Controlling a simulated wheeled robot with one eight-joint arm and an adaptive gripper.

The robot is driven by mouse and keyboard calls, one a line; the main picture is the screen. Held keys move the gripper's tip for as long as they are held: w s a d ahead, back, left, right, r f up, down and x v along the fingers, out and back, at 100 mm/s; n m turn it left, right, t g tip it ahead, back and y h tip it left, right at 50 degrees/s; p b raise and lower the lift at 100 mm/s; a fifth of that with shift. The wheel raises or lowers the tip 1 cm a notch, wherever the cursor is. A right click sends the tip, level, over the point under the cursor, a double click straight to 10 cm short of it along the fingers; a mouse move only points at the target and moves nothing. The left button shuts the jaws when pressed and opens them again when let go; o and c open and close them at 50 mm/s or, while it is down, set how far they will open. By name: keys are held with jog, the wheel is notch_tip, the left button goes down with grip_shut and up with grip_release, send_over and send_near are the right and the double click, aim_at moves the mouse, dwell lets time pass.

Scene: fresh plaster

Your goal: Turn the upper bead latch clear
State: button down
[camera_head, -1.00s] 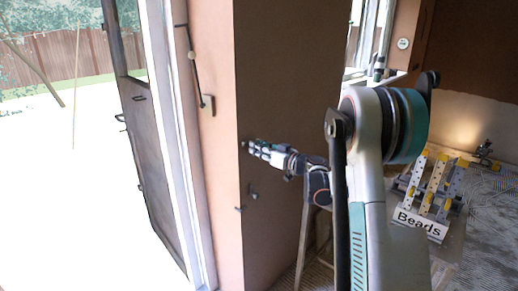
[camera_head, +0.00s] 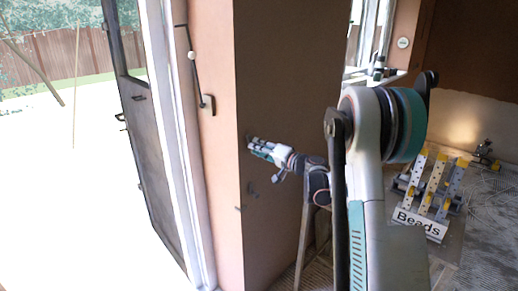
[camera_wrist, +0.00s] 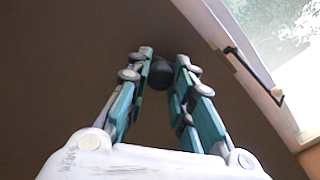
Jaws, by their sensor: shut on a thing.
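The upper bead latch (camera_wrist: 160,75) shows in the wrist view as a dark round knob against the brown wall. My gripper (camera_wrist: 160,62) has its teal fingers on either side of it and is shut on it. In the head view my gripper (camera_head: 250,143) reaches the wall near its left corner, and its fingertips hide most of the latch. How far the latch is turned cannot be told.
A rack with yellow tips (camera_head: 440,185) and a "Beads" sign (camera_head: 419,224) stands on the floor at right. A dark door (camera_head: 155,160) stands open at left. A trestle leg (camera_head: 303,240) stands below my arm, near the wall.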

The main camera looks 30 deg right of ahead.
jog(key=shift+f+m, duration=0.1)
jog(key=shift+m, duration=1.4)
jog(key=c, duration=1.4)
grip_release()
jog(key=v, duration=1.2)
